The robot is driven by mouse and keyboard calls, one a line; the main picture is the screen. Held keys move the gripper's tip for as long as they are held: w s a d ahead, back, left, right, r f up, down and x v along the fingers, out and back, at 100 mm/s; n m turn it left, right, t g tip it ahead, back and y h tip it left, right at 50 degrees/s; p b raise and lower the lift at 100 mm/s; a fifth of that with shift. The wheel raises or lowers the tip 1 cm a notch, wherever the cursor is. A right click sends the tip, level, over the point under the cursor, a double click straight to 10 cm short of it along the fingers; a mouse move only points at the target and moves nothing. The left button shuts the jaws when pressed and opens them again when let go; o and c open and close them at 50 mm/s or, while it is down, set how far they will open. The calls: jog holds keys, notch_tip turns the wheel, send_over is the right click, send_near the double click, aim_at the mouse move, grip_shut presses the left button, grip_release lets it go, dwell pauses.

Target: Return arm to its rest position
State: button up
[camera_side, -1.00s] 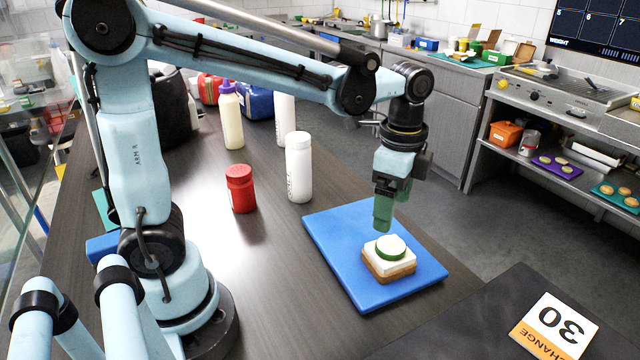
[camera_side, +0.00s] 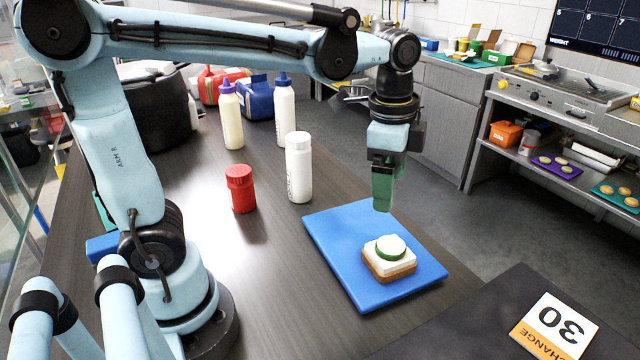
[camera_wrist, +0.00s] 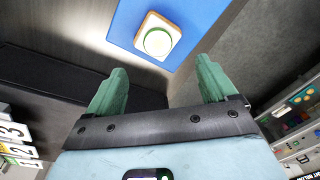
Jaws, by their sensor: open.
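My gripper (camera_side: 384,205) hangs above the back part of the blue board (camera_side: 345,235) in the side view, with its green fingers pointing down. In the wrist view its two fingers (camera_wrist: 160,85) are spread apart with nothing between them. A square sandwich stack (camera_side: 389,270) with a white top layer lies on the board, apart from the fingers. A round green-rimmed slice (camera_side: 391,247) sits on top of it. The stack also shows beyond the fingers in the wrist view (camera_wrist: 146,48), and the board shows there too (camera_wrist: 205,15).
A red jar (camera_side: 240,189) and a white bottle (camera_side: 299,167) stand left of the board. A yellow bottle (camera_side: 231,115) and another white bottle (camera_side: 284,112) stand behind. A card marked 30 (camera_side: 556,325) is at the front right.

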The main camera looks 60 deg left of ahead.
jog(key=s+a+f+n+t, duration=0.3)
jog(key=s+f+n+t, duration=0.1)
jog(key=n, duration=0.6)
jog(key=shift+s+a+f+t, duration=0.2)
jog(key=shift+s+a+t, duration=0.15)
jog(key=shift+s+t, duration=0.65)
